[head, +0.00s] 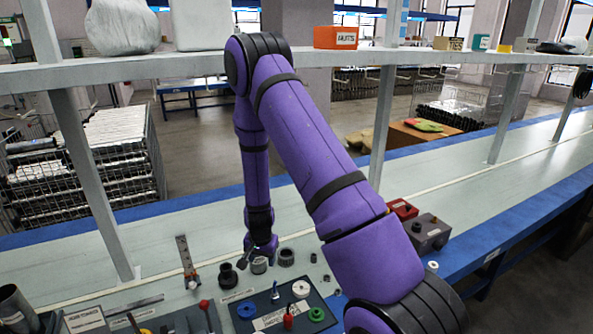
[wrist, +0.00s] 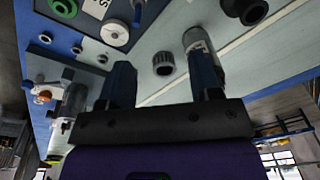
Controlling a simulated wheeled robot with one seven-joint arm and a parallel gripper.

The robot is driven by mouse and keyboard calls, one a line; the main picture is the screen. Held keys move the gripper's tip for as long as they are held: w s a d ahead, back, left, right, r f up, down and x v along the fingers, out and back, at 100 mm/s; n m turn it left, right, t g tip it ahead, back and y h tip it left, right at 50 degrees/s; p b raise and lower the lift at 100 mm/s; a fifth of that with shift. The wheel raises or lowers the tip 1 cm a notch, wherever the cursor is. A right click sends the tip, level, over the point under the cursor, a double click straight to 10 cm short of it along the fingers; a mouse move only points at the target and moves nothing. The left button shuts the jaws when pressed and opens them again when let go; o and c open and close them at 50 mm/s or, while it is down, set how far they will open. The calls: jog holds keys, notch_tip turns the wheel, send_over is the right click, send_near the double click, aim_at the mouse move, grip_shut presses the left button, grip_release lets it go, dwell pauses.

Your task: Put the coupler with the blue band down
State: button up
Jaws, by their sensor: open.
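My gripper (head: 261,246) is low over the pale bench with its jaws open. In the wrist view its two dark fingers stand well apart (wrist: 162,82). A grey cylindrical coupler (head: 259,266) stands on the bench under the fingertips. In the wrist view this coupler (wrist: 196,42) is beside the right finger, which covers part of it; I cannot tell if they touch. I cannot make out a blue band on it. A dark ribbed ring (head: 286,257) stands just right of it in the head view; it also shows between the fingers in the wrist view (wrist: 163,64).
A black flanged socket (head: 228,276) stands left of the coupler. A dark mat (head: 262,301) in front holds a white ring (head: 301,289), a green ring (head: 316,314) and other parts. An upright ruler-like piece (head: 186,260) stands further left. A grey block (head: 425,233) and red box (head: 403,209) are right.

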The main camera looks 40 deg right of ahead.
jog(key=s+a+r+n+t, duration=0.1)
jog(key=s+a+r+n, duration=0.1)
jog(key=r, duration=0.8)
jog(key=s+a+r+n+y, duration=0.1)
jog(key=a+r+n, duration=0.15)
jog(key=r, duration=0.75)
jog(key=s+a+r+n+t, duration=0.1)
jog(key=s+a+r, duration=0.1)
jog(key=r, duration=0.8)
jog(key=s+a+r+n+t, duration=0.1)
jog(key=s+r+n, duration=0.1)
jog(key=s+r, duration=0.6)
jog(key=s+a+r+n+t, duration=0.1)
jog(key=s+a+r+n, duration=0.1)
jog(key=s+r, duration=0.6)
jog(key=s+n, duration=0.1)
jog(key=s, duration=0.6)
jog(key=shift+a+n, duration=0.3)
jog(key=shift+n, duration=0.05)
jog(key=shift+c, duration=0.4)
